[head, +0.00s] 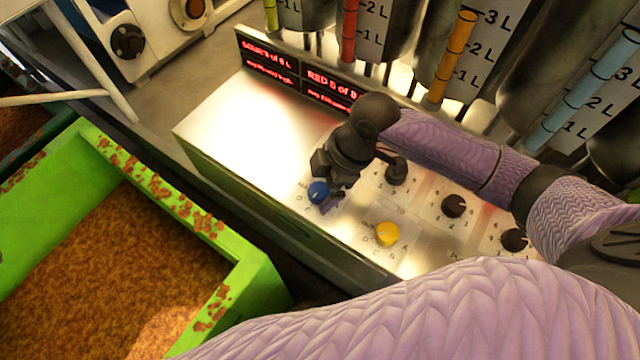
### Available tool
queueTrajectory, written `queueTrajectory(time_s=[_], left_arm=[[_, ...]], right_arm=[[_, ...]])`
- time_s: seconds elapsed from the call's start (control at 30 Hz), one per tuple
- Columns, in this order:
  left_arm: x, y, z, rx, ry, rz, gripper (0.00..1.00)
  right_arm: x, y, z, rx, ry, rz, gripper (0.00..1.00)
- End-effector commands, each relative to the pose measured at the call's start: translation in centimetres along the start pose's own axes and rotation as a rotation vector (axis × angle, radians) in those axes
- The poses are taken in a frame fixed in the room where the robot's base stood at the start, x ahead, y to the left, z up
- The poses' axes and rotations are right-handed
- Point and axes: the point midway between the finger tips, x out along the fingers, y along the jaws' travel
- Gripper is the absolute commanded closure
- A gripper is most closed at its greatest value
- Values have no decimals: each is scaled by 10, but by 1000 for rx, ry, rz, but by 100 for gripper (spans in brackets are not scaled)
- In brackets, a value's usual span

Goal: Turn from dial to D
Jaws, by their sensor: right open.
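A blue dial (318,192) sits on the white control panel (238,126), near its front edge, with small letters beside it, a D and a C among them. A yellow dial (388,234) sits to its right, also ringed by letters, with what looks like TO above it. The blue one appears to be the from dial, but its label is hidden. My right gripper (334,176) is open, its dark fingers right at the blue dial and partly covering it. I cannot tell whether they touch. The dial's pointer direction is unclear. My left gripper is out of view.
Black knobs (454,206) line the panel to the right. A red-lit display (300,80) stands at the panel's back, before tanks with coloured level tubes (452,56). A green bin (262,290) of brown material stands lower left. My right arm covers much of the right side.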

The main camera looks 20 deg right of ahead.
Motion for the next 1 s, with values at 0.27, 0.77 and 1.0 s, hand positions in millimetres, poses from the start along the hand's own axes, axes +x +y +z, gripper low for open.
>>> queueTrajectory(time_s=[0.27, 0.77, 1.0], left_arm=[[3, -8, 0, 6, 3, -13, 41], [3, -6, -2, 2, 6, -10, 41], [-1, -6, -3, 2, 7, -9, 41]], right_arm=[[12, 0, 0, 0, 1, 1, 7], [11, 0, 0, 0, 1, 0, 94], [10, 0, -1, 16, 0, 6, 100]])
